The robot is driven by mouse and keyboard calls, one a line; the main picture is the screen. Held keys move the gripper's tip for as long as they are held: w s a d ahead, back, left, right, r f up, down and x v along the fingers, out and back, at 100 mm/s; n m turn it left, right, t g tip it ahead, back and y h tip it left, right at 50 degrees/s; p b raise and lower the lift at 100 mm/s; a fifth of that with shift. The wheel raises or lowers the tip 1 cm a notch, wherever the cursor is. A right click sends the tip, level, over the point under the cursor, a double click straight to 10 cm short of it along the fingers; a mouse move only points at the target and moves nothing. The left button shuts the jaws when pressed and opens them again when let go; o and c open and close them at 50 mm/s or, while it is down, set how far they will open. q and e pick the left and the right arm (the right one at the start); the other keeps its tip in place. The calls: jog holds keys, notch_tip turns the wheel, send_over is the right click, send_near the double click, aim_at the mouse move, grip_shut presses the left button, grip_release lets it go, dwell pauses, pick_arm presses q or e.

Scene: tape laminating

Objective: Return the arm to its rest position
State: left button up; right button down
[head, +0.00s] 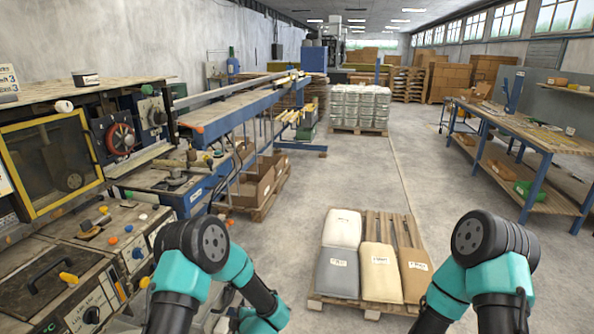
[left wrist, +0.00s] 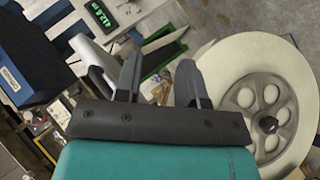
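My left gripper (left wrist: 160,72) shows in the left wrist view with its two dark fingers apart and nothing held between them. In the head view both of my arms are bent at the bottom edge, with black joints and teal links. The fingers of neither gripper can be made out there. My right gripper is out of sight. A large pale roll or disc (left wrist: 226,67) with a grey spoked hub lies to the right of the left gripper in the left wrist view, partly behind a finger.
A pallet (head: 371,304) with several sacks stands on the floor ahead, between my arms. A machine with control panels (head: 30,165) fills the left side, with a blue conveyor (head: 235,112) beyond it. A workbench (head: 530,135) is at the right. The central floor (head: 345,170) is open.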

pick_arm(q)
jog(key=s+a+f+m+g+h, duration=0.1)
jog(key=s+f+m+g+h, duration=0.1)
jog(key=s+m, duration=0.3)
jog(key=s+a+f+m+g+h, duration=0.1)
jog(key=s+m+g+h, duration=0.3)
jog(key=s, duration=0.8)
jog(key=s+a+f+m+g+h, duration=0.1)
jog(key=s+f+m+g+h, duration=0.1)
jog(key=s+m+h, duration=0.2)
jog(key=s+m, duration=0.3)
jog(key=s, duration=0.2)
jog(key=shift+s+a+f+m+g+h, duration=0.15)
jog(key=shift+s+f+m+g+h, duration=0.15)
jog(key=shift+f+m+g+h, duration=0.1)
dwell(0.3)
